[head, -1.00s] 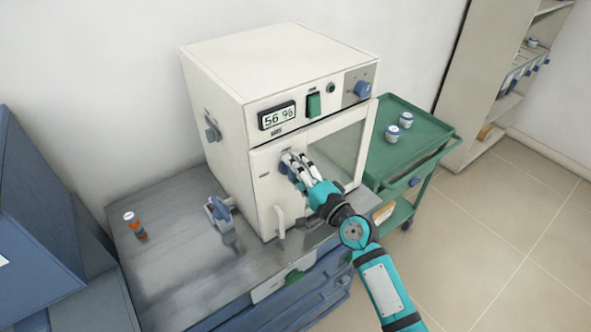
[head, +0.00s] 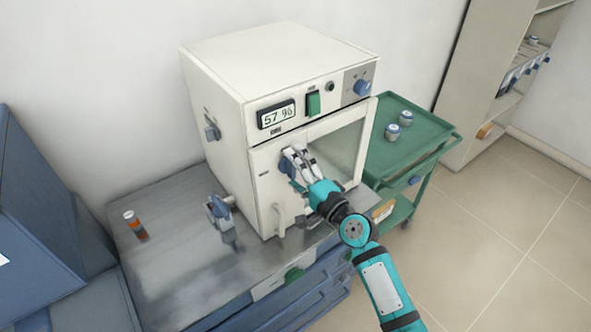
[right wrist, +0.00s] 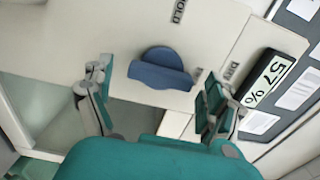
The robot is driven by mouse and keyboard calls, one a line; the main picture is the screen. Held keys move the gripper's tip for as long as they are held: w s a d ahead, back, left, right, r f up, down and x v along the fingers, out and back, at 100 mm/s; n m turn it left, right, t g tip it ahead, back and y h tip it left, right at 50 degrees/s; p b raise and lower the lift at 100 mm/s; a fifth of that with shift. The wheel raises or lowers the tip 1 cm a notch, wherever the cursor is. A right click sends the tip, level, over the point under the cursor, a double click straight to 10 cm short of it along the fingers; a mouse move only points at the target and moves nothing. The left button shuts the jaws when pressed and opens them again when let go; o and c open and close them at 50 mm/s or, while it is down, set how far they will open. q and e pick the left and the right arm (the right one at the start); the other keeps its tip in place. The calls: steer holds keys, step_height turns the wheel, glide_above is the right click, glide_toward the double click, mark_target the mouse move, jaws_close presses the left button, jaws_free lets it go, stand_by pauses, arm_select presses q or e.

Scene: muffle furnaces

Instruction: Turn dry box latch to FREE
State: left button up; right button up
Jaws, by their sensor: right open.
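The dry box (head: 275,75) is a cream cabinet standing on a metal-topped bench. Its display (head: 276,115) reads 57 %. The blue latch knob (head: 287,167) is on the front door, partly covered by my right gripper (head: 298,160) in the head view. In the right wrist view the latch (right wrist: 160,70) lies between the two spread fingers of my right gripper (right wrist: 158,92), with gaps on both sides. Labels reading HOLD (right wrist: 178,11) and DRY (right wrist: 232,72) show near the latch. The gripper is open. My left gripper is not in view.
A blue-handled valve-like fitting (head: 219,210) and an orange vial (head: 136,225) are on the bench (head: 165,270). A green cart (head: 420,135) with two small jars stands right of the box. A white door handle (head: 279,220) sticks out below the latch. Shelves (head: 500,100) stand far right.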

steer(key=shift+s+d+f, duration=0.1)
steer(key=shift+s+d, duration=0.05)
steer(key=shift+s, duration=0.1)
steer(key=v, duration=1.1)
steer(key=shift+d, duration=0.15)
steer(key=shift+s, duration=0.15)
